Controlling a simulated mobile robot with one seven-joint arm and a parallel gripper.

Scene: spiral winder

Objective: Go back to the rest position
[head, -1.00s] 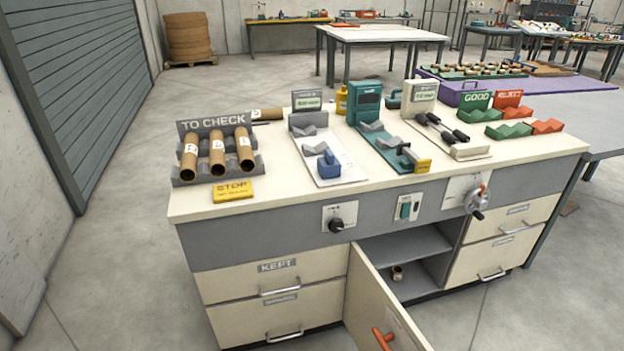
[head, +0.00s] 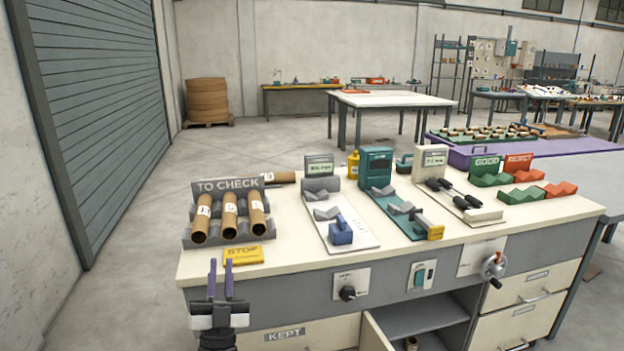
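My gripper (head: 221,278) shows at the lower left of the head view, in front of the workbench's left end. Its two purple fingers point up and stand a little apart, with nothing between them. The workbench (head: 290,255) has a cream top and a grey front. The "TO CHECK" rack (head: 226,186) on its left end holds three brown cardboard tubes (head: 229,216). A yellow "STOP" block (head: 243,255) lies in front of the rack. My gripper is apart from the rack and the tubes.
Several measuring stations, including a teal one (head: 376,168), stand along the bench top. Green (head: 485,188) and red (head: 520,173) cradles are at right. Below, a cupboard compartment (head: 420,315) is open, with a small tube inside. Floor at left (head: 120,290) is clear.

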